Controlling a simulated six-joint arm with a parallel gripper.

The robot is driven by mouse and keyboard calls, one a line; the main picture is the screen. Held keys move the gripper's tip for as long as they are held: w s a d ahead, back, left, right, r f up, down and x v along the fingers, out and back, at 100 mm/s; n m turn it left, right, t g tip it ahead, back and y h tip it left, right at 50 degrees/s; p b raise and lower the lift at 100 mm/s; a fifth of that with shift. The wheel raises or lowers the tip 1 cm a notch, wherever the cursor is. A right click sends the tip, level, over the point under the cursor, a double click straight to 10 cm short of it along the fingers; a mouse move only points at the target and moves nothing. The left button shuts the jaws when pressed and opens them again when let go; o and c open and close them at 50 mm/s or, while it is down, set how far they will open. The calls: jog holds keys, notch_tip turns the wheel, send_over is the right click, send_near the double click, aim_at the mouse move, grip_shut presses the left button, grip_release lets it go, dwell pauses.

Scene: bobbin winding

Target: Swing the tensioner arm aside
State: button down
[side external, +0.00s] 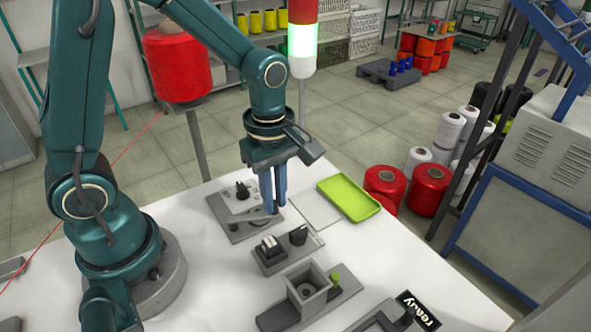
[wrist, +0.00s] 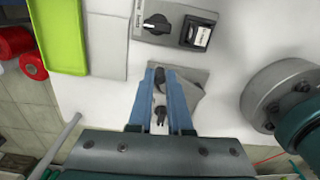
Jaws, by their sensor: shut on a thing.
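The winding unit (side external: 240,226) is a grey plate with a pale block and a black knob (side external: 242,191) on top. In the wrist view its grey plate (wrist: 193,82) shows beneath my fingers. My gripper (side external: 273,207) points down over the right part of the unit. In the wrist view my gripper (wrist: 159,76) has its blue fingertips close together on a small dark knob (wrist: 160,86), which looks like the end of the tensioner arm. The fingers hide most of the arm, so its angle cannot be told. Another black part (wrist: 161,115) shows between the fingers.
A switch box (side external: 270,259) with a rotary knob and a rocker stands in front of the unit. A green tray (side external: 348,198) lies to the right. A square grey holder (side external: 307,289) and a "ready" display (side external: 418,311) are nearer. White table lies bare between them.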

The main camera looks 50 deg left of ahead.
jog(key=shift+s+d, duration=0.15)
jog(key=shift+s, duration=0.2)
jog(key=shift+s+d, duration=0.1)
jog(key=shift+d, duration=0.05)
dwell(0.4)
jog(key=c, duration=0.9)
grip_release()
